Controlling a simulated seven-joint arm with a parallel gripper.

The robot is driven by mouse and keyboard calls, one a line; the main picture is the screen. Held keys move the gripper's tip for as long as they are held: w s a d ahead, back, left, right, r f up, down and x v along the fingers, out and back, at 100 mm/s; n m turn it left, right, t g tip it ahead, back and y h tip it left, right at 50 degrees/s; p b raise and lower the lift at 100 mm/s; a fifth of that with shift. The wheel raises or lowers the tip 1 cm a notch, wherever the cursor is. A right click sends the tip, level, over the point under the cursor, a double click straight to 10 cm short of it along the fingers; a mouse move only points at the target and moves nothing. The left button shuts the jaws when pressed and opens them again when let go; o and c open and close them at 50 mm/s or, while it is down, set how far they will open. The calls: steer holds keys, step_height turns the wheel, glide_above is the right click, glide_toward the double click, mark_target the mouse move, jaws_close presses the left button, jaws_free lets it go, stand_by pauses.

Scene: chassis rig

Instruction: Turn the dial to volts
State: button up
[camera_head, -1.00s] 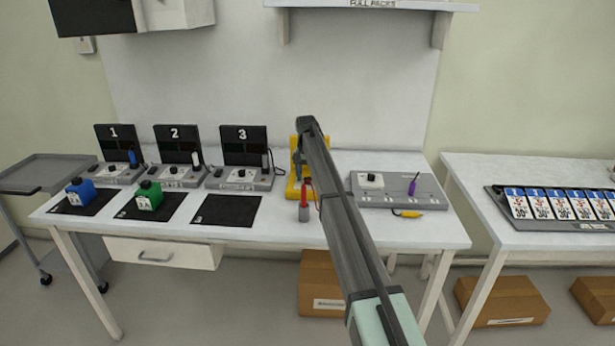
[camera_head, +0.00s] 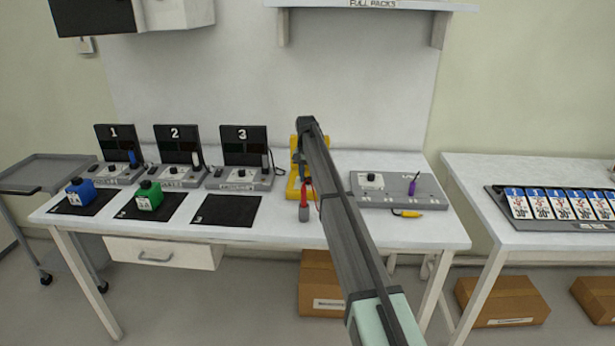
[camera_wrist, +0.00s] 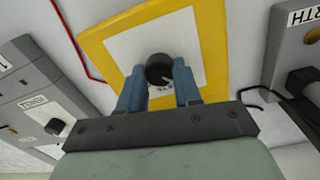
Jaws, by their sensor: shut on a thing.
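The yellow meter (camera_wrist: 216,55) with a pale face fills the top middle of the wrist view. Its round black dial (camera_wrist: 159,70) sits between the two blue fingers of my gripper (camera_wrist: 160,82), which is shut on it. Small marks show beside the dial but are too blurred to read. In the head view the yellow meter (camera_head: 292,186) stands on the bench, mostly hidden behind my arm. My gripper is hidden there too.
A red probe (camera_head: 304,203) stands at the meter's front. Three numbered stations (camera_head: 246,162) are on the left, with a blue block (camera_head: 80,191) and a green block (camera_head: 149,196) on black mats.

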mark_target(308, 177)
steer(key=shift+m, duration=0.3)
steer(key=m, duration=0.4)
steer(key=shift+m, duration=2)
steer(key=o, duration=1)
steer(key=shift+o, duration=0.2)
step_height(308, 177, up, 14)
steer(key=shift+w, duration=0.15)
steer(key=shift+f, duration=0.1)
